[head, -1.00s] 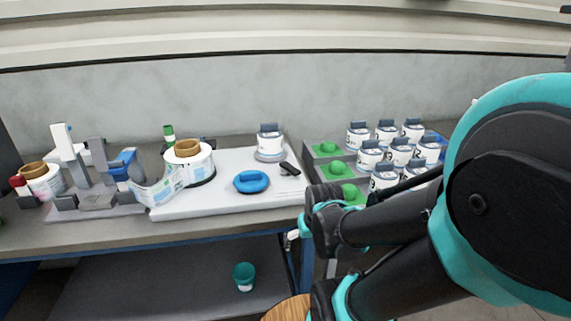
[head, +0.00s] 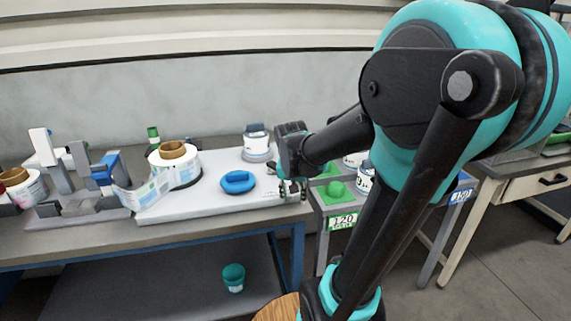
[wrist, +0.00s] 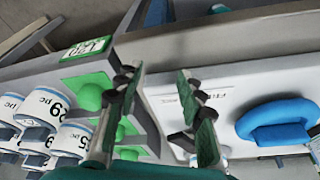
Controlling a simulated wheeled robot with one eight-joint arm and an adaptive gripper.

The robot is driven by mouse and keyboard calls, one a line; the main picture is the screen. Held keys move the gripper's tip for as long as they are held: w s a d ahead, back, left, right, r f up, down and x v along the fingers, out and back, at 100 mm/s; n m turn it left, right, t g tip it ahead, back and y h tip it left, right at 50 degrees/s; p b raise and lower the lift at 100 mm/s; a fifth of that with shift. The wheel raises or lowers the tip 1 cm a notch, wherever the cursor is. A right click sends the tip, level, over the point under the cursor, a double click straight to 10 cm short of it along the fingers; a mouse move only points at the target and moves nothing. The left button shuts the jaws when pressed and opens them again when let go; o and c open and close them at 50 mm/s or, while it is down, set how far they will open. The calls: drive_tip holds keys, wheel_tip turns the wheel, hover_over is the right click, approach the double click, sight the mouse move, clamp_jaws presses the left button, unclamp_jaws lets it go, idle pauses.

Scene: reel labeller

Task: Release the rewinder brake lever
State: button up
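The labeller stands on the bench at left in the head view. It has a white plate (head: 215,195), a label roll (head: 175,165), a blue ring-shaped knob (head: 238,182), and a grey stand with an upright white-tipped arm (head: 42,146) and a blue block (head: 103,170). I cannot tell which part is the rewinder brake lever. My gripper (head: 292,190) is over the plate's right end, right of the blue knob. In the wrist view my gripper (wrist: 156,82) is open with nothing between its fingers, and the blue knob (wrist: 278,122) is to its right.
A white jar (head: 256,138) stands at the plate's back. Green fixtures (head: 336,188) are just right of the bench; several labelled jars (wrist: 42,108) show beside them in the wrist view. A teal cup (head: 233,274) is on the lower shelf. Another table (head: 520,190) stands at right.

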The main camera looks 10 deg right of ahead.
drive_tip(key=w+r+m, duration=0.2)
drive_tip(key=w+r, duration=0.2)
drive_tip(key=w, duration=0.1)
drive_tip(key=w+d+r+m+g+h, duration=0.1)
drive_tip(key=w+r+m, duration=0.2)
drive_tip(key=w+r, duration=0.1)
drive_tip(key=w+d+r+m+h, duration=0.1)
drive_tip(key=w+r+m, duration=0.2)
drive_tip(key=w, duration=0.3)
drive_tip(key=shift+w+d+r+g, duration=0.1)
drive_tip(key=shift+w+r+g, duration=0.05)
drive_tip(key=shift+r, duration=0.3)
drive_tip(key=shift+w+d+r+g, duration=0.1)
drive_tip(key=shift+r+g, duration=0.05)
drive_tip(key=shift+r, duration=0.25)
clamp_jaws()
